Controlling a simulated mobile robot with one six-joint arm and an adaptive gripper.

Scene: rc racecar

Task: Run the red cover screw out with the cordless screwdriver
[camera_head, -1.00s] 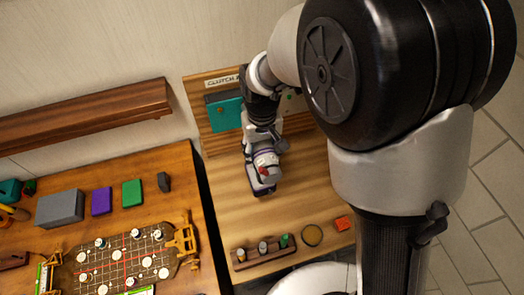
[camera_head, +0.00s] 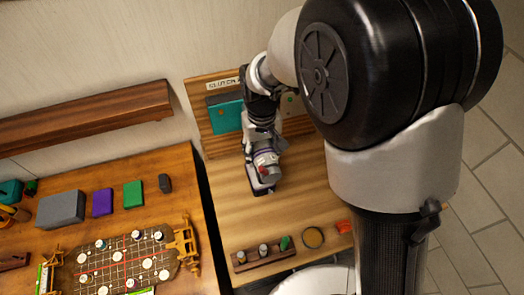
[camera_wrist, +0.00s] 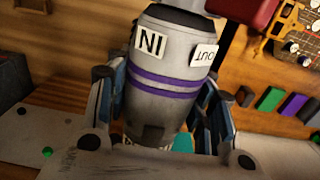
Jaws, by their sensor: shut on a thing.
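The cordless screwdriver (camera_wrist: 160,88) is a grey cylinder with purple bands and white IN and OUT labels. It fills the middle of the wrist view, and my gripper (camera_wrist: 160,105) is shut on it with a finger on each side. In the head view the screwdriver (camera_head: 264,163) hangs below my gripper (camera_head: 259,146), in front of the upright board, with a red spot on it. A teal panel (camera_head: 226,115) is on the board, partly behind my arm. I cannot make out the red cover screw or the screwdriver's bit.
A wooden rack (camera_head: 263,256) with several small pieces, a round dish (camera_head: 312,238) and a red-orange piece (camera_head: 344,227) lie at the bench's front. The left table holds a grey block (camera_head: 60,209), purple and green blocks and a brown board with white pieces. Bare bench lies between.

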